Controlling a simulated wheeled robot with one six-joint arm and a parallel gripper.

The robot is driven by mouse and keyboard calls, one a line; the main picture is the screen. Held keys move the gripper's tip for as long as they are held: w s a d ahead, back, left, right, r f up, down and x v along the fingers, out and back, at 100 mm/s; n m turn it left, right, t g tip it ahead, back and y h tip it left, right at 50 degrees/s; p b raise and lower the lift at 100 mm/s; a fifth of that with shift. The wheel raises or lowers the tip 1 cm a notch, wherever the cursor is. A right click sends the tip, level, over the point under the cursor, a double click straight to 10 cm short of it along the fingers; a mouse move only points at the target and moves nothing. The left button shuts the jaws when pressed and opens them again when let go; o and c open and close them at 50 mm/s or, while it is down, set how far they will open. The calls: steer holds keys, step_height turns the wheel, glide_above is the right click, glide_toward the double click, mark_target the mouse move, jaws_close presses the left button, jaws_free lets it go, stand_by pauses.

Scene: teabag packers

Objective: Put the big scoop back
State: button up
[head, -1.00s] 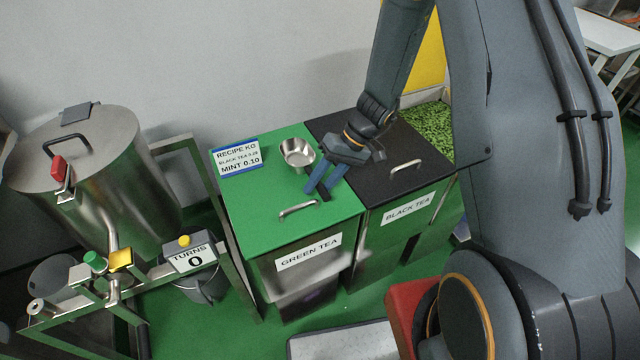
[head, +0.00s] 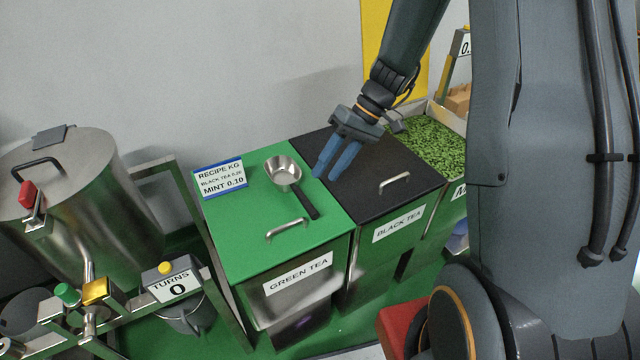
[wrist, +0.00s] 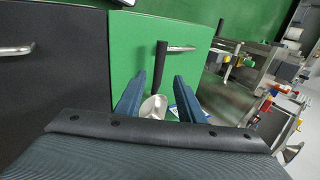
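The big scoop (head: 284,171), a steel bowl with a black handle, rests on the green lid of the green tea bin (head: 240,232). Its handle points toward the front right of that lid. In the wrist view the scoop (wrist: 153,107) shows between and beyond my fingers, its bowl partly hidden by my wrist. My gripper (head: 333,174) is open and empty, with its two blue fingers apart. It hovers to the right of the scoop, near the seam with the black tea bin (head: 410,196), and does not touch the scoop.
A recipe card (head: 221,177) stands at the back left of the green lid. Lid handles (head: 287,229) stick up from the bins. An open bin of green leaves (head: 432,143) is at the right. A steel drum (head: 95,205) and a turns counter (head: 172,281) stand left.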

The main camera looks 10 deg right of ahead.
steer(key=s+d+r+m+t+h, duration=0.1)
steer(key=s+r+h, duration=0.2)
steer(key=s, duration=0.3)
steer(key=s+d+r+m+t+h, duration=0.1)
steer(key=s+d+r+m+h, duration=0.1)
steer(key=s, duration=0.5)
steer(key=shift+r+t+h, duration=0.4)
steer(key=shift+r+h, duration=0.1)
steer(key=shift+h, duration=0.3)
steer(key=shift+d, duration=0.1)
stand_by(0.4)
